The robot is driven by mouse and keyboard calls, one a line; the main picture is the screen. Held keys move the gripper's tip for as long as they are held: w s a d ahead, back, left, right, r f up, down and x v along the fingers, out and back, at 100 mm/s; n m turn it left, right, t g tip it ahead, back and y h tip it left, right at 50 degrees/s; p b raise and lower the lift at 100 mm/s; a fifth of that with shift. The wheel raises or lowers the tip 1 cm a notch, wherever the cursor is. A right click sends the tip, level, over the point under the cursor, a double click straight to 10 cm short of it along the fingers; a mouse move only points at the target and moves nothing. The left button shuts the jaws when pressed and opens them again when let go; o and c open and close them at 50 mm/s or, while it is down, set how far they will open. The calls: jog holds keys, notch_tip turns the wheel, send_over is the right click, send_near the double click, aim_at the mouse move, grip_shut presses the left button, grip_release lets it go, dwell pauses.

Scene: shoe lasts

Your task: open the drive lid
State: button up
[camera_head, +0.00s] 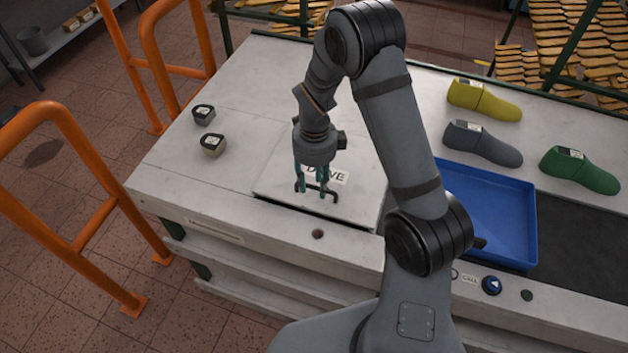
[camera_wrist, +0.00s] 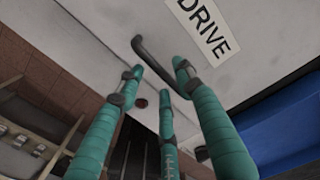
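The drive lid (camera_head: 275,182) is a pale square panel in the worktop, with a DRIVE label (camera_head: 338,177) and a dark bar handle (camera_head: 334,196) near its front edge. It looks flat, with a dark gap along its front edge. In the wrist view the label (camera_wrist: 205,32) and the handle (camera_wrist: 153,62) are close up. My gripper (camera_head: 311,188) points down over the handle. Its teal fingers (camera_wrist: 160,85) are spread, with the handle running between them. I cannot tell whether any finger touches it. The fingers partly cover the handle.
A blue tray (camera_head: 490,215) lies right of my arm. Yellow (camera_head: 483,100), grey (camera_head: 482,143) and green (camera_head: 579,170) shoe lasts stand at the right. Orange rails (camera_head: 75,165) stand left.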

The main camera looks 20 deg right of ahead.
jog(key=shift+s+d+f, duration=0.15)
jog(key=shift+d, duration=0.05)
jog(key=shift+a, duration=0.1)
jog(key=shift+c, duration=0.6)
jog(key=c, duration=0.7)
grip_shut()
